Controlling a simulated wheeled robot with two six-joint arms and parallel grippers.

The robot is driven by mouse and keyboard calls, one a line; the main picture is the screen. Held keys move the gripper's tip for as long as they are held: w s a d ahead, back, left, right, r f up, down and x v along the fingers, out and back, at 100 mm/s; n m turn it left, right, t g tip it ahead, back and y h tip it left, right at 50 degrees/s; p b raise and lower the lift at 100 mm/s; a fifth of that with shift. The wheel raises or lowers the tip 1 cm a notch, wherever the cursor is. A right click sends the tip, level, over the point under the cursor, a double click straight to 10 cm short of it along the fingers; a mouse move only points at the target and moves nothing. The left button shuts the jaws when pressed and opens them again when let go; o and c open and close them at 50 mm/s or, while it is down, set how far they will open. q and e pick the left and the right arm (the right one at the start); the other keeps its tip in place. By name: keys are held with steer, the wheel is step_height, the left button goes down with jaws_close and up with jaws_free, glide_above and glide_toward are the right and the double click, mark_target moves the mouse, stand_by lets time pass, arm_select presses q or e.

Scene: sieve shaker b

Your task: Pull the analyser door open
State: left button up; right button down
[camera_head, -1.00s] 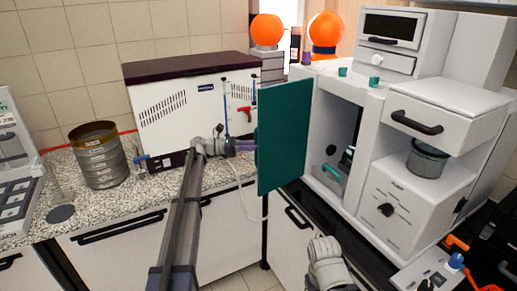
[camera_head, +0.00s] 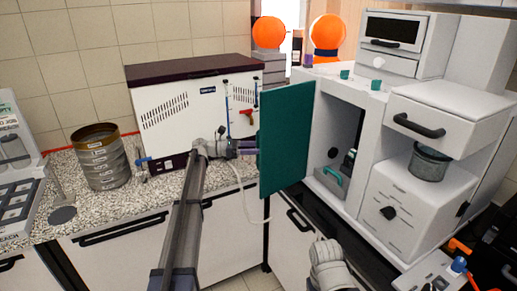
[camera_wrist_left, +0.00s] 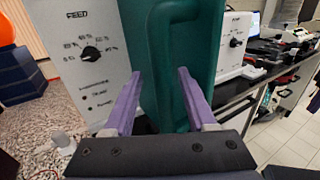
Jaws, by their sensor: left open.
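The analyser door (camera_head: 286,138) is a flat teal panel, swung out from the front of the white analyser (camera_head: 333,95), so the inner chamber shows. My left gripper (camera_head: 250,148) is at the panel's left side, its purple fingers pointing at it. In the left wrist view the teal door (camera_wrist_left: 205,50) fills the middle, with a raised rounded part facing me. There the left gripper (camera_wrist_left: 158,85) is open, its two fingers apart in front of the teal surface. I cannot tell whether they touch it. My right gripper is not in view; only part of that arm shows low down.
A white box with a dark lid (camera_head: 190,105) stands behind my left arm. Stacked sieves (camera_head: 100,157) stand on the speckled counter (camera_head: 130,202). A white drawer (camera_head: 430,122) with a metal pot (camera_head: 428,163) below is at right. Two orange balls are at the back.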

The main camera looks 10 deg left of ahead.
arm_select(q)
steer(key=v, duration=0.7)
steer(key=shift+a, duration=0.35)
steer(key=shift+s+a, duration=0.1)
steer(key=shift+s, duration=0.05)
